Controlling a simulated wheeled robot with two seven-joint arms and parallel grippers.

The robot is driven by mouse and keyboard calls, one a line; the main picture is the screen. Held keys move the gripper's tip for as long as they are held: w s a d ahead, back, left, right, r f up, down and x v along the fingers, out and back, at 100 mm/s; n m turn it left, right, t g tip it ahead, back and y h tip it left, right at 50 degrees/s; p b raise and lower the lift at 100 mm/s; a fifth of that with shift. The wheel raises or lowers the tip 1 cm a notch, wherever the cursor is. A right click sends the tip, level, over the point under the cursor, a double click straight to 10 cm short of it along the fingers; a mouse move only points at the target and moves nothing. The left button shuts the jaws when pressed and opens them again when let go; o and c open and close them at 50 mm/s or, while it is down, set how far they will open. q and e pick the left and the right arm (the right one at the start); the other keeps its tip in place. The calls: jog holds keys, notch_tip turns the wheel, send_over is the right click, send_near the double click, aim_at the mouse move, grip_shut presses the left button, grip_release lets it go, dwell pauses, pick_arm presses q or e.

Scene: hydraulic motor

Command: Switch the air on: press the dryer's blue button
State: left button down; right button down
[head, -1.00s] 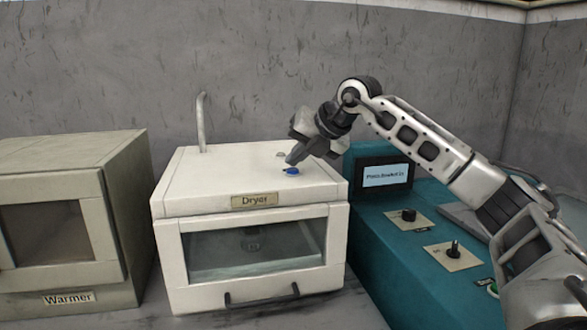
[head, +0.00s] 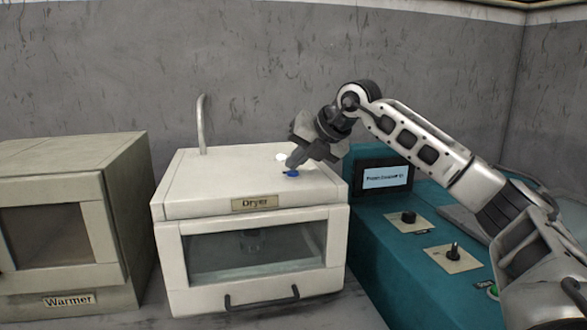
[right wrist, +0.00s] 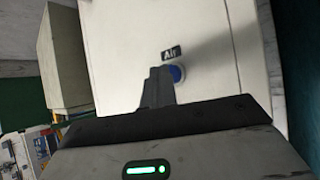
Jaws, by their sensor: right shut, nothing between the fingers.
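The white dryer (head: 190,240) stands in the middle of the head view, with its door closed and a label on its front edge. The blue button (head: 291,174) is on its top near the right side. My right gripper (head: 292,164) is shut and empty, with its fingertips at the blue button; whether they touch it I cannot tell. In the right wrist view the blue button (right wrist: 177,74) shows beside the shut fingertips (right wrist: 160,72), next to a dark "Air" label. My left gripper is not in view.
The beige warmer (head: 120,200) stands left of the dryer. The teal console (head: 385,255), with a small screen (head: 384,176) and black knobs, stands close on the right. A thin pipe (head: 201,122) rises from the dryer's back left. The grey wall is behind.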

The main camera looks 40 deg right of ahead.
aim_at(297, 173)
notch_tip(297, 173, up, 6)
jog(key=p, duration=0.6)
jog(key=shift+r, duration=0.1)
dwell(0.5)
